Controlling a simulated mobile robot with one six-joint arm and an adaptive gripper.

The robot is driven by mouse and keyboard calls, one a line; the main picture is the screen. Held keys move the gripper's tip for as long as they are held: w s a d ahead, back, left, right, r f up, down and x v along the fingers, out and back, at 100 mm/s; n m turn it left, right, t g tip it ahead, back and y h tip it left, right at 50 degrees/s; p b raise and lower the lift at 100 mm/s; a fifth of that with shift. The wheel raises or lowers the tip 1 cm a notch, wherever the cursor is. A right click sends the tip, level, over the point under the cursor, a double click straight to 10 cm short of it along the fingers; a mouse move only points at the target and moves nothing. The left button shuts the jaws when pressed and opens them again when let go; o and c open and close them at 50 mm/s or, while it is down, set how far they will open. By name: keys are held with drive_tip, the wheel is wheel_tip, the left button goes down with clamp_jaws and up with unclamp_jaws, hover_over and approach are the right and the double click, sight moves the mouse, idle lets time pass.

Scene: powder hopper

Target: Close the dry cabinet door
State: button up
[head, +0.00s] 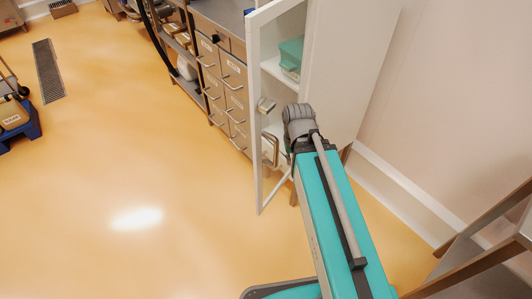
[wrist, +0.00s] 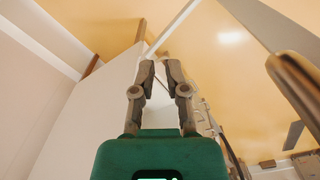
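The white dry cabinet (head: 345,60) stands against the wall, and its door (head: 254,110) with a white frame and clear pane stands open. A metal fitting (head: 265,105), seemingly the door handle, shows near my wrist. In the wrist view a rounded metal bar (wrist: 296,82) is close to the camera at the right, apart from the fingers. My gripper (wrist: 159,64) has its fingertips apart with nothing visible between them. It points down beside the cabinet's pale surface (wrist: 95,110). In the head view my arm hides the fingers and part of the cabinet's lower front.
A teal box (head: 291,56) sits on a cabinet shelf. A drawer unit (head: 222,85) stands left of the door. A wooden-edged stand (head: 480,255) is at the lower right. The yellow floor (head: 140,160) at left is largely clear, with a blue cart (head: 22,128) at the far left.

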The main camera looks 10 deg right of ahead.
wheel_tip(320, 180, up, 36)
drive_tip(key=p, duration=3.4)
drive_tip(key=shift+f+p, duration=0.1)
drive_tip(key=shift+p, duration=0.2)
clamp_jaws()
drive_tip(key=shift+s+f, duration=0.1)
